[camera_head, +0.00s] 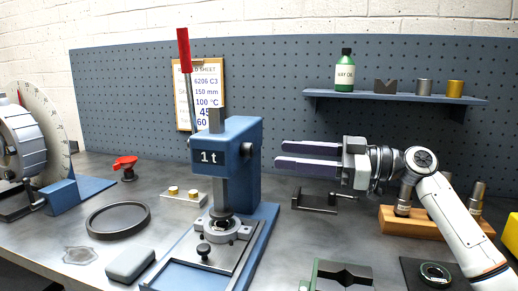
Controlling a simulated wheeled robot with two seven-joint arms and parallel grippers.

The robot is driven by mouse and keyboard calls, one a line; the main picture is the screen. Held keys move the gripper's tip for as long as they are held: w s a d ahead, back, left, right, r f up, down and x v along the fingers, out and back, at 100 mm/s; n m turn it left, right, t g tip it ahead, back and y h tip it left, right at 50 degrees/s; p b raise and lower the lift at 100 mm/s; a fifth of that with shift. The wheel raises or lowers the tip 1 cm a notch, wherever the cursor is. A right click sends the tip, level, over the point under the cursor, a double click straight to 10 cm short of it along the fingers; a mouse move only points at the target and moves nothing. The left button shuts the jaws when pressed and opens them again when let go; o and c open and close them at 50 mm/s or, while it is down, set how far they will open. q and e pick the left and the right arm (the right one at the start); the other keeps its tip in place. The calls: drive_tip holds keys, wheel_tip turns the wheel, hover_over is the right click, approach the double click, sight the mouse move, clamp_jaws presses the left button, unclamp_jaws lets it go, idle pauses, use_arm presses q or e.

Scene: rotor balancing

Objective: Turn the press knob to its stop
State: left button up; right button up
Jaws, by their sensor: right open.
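A blue press (240,175) marked "1 t" stands on the bench at centre. It has a long lever with a red handle (184,50) pointing up. A dark round knob (246,149) sits on the right side of its head. A smaller black knob (204,249) stands at the front of its base. I cannot tell the turn angle of either. My right gripper (280,156) comes in from the right, its two dark fingers apart and pointing left at the side knob. A gap shows between fingertips and knob, with nothing between the fingers. My left gripper is not in view.
A dark fixture (318,203) sits below my right gripper. A wooden block (408,222) with metal tools stands behind my right arm. A shelf (390,98) hangs on the pegboard.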

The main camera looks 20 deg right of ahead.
sight(252, 152)
drive_tip(key=p+x, duration=0.1)
drive_tip(key=x, duration=0.5)
drive_tip(key=shift+w, duration=0.1)
drive_tip(key=shift+w+a, duration=0.2)
drive_tip(key=shift+a, duration=0.05)
drive_tip(key=shift+w+a, duration=0.2)
drive_tip(key=shift+f, duration=0.1)
drive_tip(key=c, duration=1.1)
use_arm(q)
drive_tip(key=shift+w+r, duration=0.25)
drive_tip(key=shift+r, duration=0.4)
use_arm(e)
drive_tip(key=shift+o, duration=0.2)
